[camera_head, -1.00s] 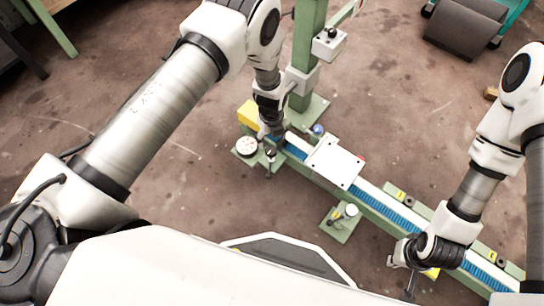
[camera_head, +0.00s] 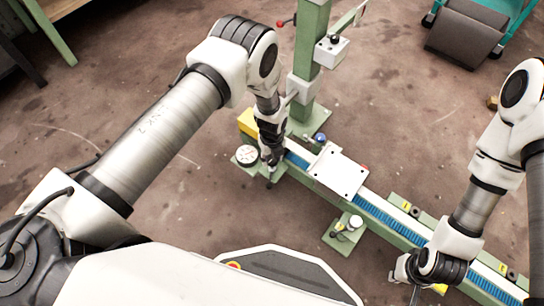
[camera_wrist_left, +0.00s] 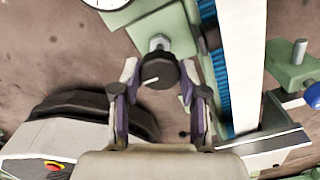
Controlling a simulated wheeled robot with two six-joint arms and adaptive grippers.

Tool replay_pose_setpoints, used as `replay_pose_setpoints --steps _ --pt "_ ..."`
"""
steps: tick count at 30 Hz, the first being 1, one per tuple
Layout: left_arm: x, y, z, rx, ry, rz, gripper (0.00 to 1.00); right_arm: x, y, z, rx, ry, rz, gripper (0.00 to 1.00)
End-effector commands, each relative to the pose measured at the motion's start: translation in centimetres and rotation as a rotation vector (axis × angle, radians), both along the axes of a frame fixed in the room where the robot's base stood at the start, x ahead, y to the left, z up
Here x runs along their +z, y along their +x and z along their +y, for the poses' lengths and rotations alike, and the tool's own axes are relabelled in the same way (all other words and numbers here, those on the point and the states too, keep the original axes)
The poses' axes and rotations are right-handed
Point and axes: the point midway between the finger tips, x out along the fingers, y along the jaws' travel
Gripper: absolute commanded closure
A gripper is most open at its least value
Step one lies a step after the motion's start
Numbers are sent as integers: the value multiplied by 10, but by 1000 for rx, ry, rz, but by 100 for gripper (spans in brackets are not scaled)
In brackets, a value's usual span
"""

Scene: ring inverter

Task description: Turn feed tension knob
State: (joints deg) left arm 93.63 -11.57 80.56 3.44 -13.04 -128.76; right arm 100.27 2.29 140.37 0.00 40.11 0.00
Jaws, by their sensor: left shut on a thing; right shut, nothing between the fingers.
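The feed tension knob (camera_wrist_left: 159,73) is black and round with a white pointer line, and it sits beside a hex nut on the green fixture in the left wrist view. My left gripper (camera_wrist_left: 159,70) is around it, one finger on each side, shut on it. In the head view my left gripper (camera_head: 270,168) is at the left end of the green conveyor (camera_head: 395,227), and its fingers mostly hide the knob. My right gripper (camera_head: 414,285) is shut and empty at the near side of the conveyor, lower right.
A round white dial gauge (camera_head: 246,155) stands just left of my left gripper. A white plate (camera_head: 338,172) lies over the blue belt. A green post (camera_head: 310,60) with a switch box (camera_head: 331,52) rises behind. A small green bracket (camera_head: 343,235) stands in front.

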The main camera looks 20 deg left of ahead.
Motion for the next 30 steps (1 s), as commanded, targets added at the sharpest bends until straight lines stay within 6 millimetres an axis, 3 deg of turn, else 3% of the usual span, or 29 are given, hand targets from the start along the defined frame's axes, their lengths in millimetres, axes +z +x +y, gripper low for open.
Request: replay_pose_setpoints --steps 14,30 --pt "1 0 0 122 0 -1 92 6 0 0 0 0 0 100" --pt "0 0 1 595 0 -1 92 19 0 0 0 0 0 100"
